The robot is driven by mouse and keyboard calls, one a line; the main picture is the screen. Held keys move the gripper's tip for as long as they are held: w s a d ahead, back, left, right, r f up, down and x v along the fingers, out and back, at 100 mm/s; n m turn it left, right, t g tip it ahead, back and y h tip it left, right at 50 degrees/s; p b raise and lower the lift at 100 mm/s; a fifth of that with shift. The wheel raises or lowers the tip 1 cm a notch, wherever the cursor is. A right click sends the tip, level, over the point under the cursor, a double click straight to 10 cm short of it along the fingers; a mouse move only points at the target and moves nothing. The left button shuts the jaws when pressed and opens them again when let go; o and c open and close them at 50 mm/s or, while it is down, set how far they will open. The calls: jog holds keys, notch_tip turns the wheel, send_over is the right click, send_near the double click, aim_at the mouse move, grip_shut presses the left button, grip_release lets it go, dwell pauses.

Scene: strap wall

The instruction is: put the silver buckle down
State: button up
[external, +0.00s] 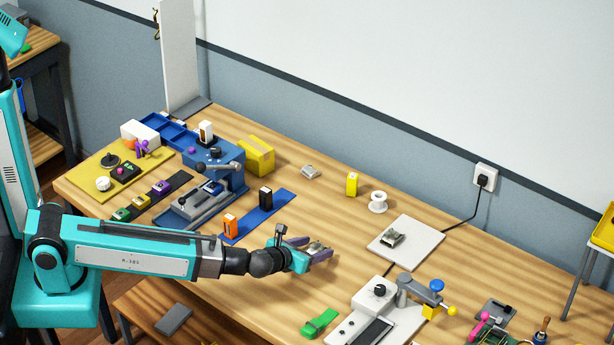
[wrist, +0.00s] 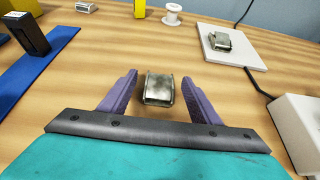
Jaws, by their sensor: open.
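A silver buckle (wrist: 158,90) lies between the two purple fingers of my gripper (wrist: 158,96) in the wrist view. My gripper is open, with a gap between each finger and the buckle. The buckle appears to rest on the wooden table. In the external view my gripper (external: 312,250) is low over the middle of the table, and the buckle is mostly hidden by the fingers. Another silver buckle (external: 391,238) sits on a white plate (external: 418,236). A further small silver piece (external: 311,172) lies near the wall side.
A blue strap (external: 266,212) with an orange and a black block lies to the left. A yellow block (external: 352,185) and a white spool (external: 378,201) stand behind. A green clip (external: 320,322) and a white device (external: 372,316) are in front. Bare table surrounds my gripper.

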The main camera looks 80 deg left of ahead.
aim_at(314, 250)
jog(key=c, duration=1.3)
jog(key=shift+r, duration=0.15)
jog(key=shift+r+b, duration=0.7)
jog(key=shift+r, duration=4.2)
